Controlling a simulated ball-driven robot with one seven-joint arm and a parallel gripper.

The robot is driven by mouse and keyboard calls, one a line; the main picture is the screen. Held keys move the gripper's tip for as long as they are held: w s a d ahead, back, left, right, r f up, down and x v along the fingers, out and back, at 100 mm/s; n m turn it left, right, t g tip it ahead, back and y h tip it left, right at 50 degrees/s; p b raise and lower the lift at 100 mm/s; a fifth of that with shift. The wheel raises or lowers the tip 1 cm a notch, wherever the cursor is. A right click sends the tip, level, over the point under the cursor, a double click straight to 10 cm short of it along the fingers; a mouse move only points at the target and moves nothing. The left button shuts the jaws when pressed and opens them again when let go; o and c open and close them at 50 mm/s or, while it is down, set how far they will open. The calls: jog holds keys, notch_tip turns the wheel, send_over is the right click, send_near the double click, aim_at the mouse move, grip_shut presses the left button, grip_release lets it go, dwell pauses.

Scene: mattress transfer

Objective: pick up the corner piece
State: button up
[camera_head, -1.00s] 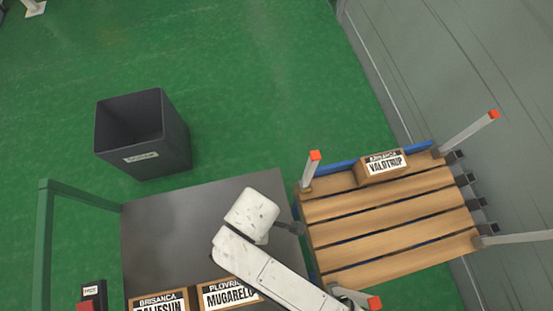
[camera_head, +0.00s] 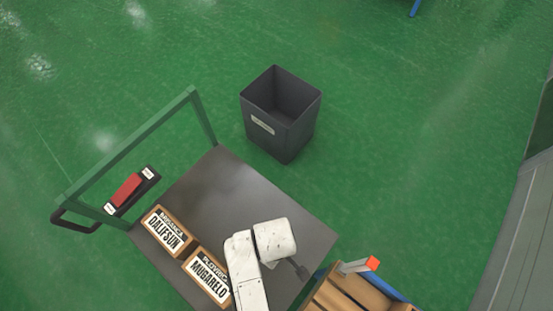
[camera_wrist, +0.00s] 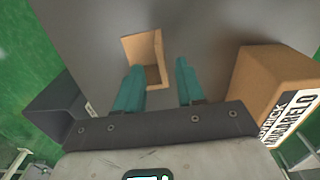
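A tan, L-shaped piece, which looks like the corner piece (camera_wrist: 140,48), lies on the grey surface in the wrist view. It is just ahead of my gripper's left finger, its lower part near the gap between the fingers. My gripper (camera_wrist: 159,70) has two teal fingers spread apart with nothing held between them. In the head view my gripper (camera_head: 298,270) is over the right side of the dark cart deck, seen only as a small dark end. I cannot make out the corner piece in the head view.
The cart deck (camera_head: 245,190) carries boxes labelled DALIFSUN (camera_head: 168,232) and MUGARELO (camera_head: 207,275). A dark bin (camera_head: 283,125) stands on the green floor behind. A slatted wooden frame (camera_head: 345,295) with an orange-tipped post is at lower right. A labelled box (camera_wrist: 270,85) stands right of my gripper.

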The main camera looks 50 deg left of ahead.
notch_tip(320, 180, down, 5)
jog(key=shift+s, duration=0.15)
grip_shut()
dwell(0.4)
